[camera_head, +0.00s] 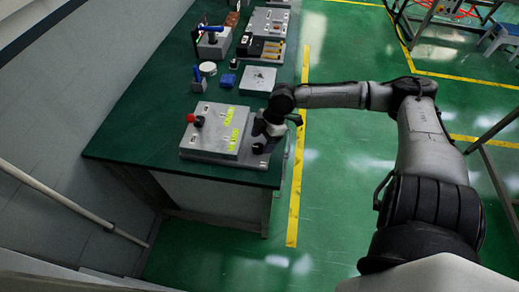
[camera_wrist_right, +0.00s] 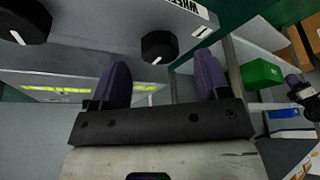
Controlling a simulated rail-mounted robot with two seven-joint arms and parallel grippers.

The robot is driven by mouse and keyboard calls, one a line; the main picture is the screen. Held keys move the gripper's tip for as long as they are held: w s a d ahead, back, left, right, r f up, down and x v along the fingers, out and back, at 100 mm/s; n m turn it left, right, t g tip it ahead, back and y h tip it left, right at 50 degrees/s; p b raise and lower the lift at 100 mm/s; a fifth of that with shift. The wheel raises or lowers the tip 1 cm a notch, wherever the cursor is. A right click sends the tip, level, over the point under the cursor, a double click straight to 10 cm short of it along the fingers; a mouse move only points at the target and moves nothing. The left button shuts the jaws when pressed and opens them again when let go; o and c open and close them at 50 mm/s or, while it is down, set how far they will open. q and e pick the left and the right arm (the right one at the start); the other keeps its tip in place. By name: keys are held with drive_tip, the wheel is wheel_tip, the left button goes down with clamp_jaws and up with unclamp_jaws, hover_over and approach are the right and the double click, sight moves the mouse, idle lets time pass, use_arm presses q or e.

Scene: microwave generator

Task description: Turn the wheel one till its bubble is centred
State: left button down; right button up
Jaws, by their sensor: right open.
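The grey panel box (camera_head: 205,139) sits at the near end of the green table, with yellow-green strips (camera_head: 229,116) on its top. In the right wrist view a black knob (camera_wrist_right: 158,46) with a white mark stands beside a label with "1", and a second black knob (camera_wrist_right: 26,21) is at the upper left. My right gripper (camera_wrist_right: 162,76) is open, its purple fingers apart and the "1" knob beyond the gap between them; contact cannot be told. The right gripper (camera_head: 268,132) is over the box's right side in the head view. Bubbles are too small to make out. My left gripper is not in view.
A red knob (camera_head: 199,121) is on the box's left. Behind it are a grey plate (camera_head: 258,79), a blue-handled tool (camera_head: 198,79), a white round piece (camera_head: 208,69) and other devices. A green block (camera_wrist_right: 262,74) shows in the wrist view.

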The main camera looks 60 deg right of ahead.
sight(259, 147)
drive_tip(key=shift+b+x, duration=0.45)
drive_tip(key=shift+x, duration=1.1)
drive_tip(key=shift+c, duration=0.2)
